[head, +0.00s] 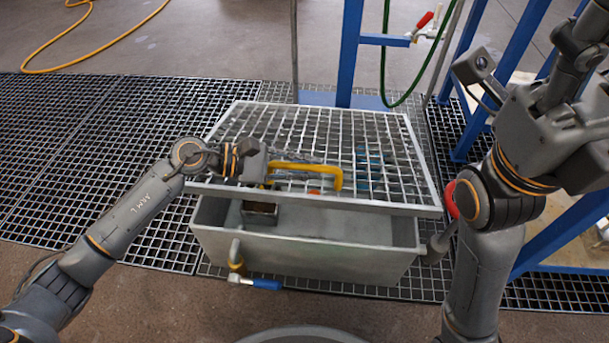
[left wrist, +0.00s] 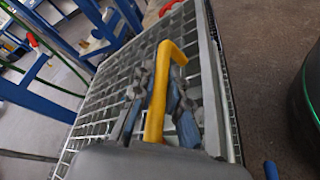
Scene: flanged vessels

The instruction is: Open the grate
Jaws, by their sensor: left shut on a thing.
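The grate (head: 375,165) is a grey metal grid over a rectangular grey tank (head: 320,255). Its front edge stands above the tank's front rim, leaving a gap through which the inside shows. A yellow bar handle (head: 334,182) is on the grate near its front edge. My left gripper (head: 262,168) is at the handle's left part. In the left wrist view my left gripper (left wrist: 155,110) has its fingers on both sides of the yellow handle (left wrist: 157,90), shut on it, with the grate (left wrist: 100,95) behind. My right arm is at the right; its fingertips do not show.
A valve with a blue lever (head: 265,285) sticks out of the tank's front. Blue frame posts (head: 350,50) and a green hose (head: 384,60) stand behind and right. A yellow hose (head: 95,48) lies at the back left. Floor grating left of the tank is clear.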

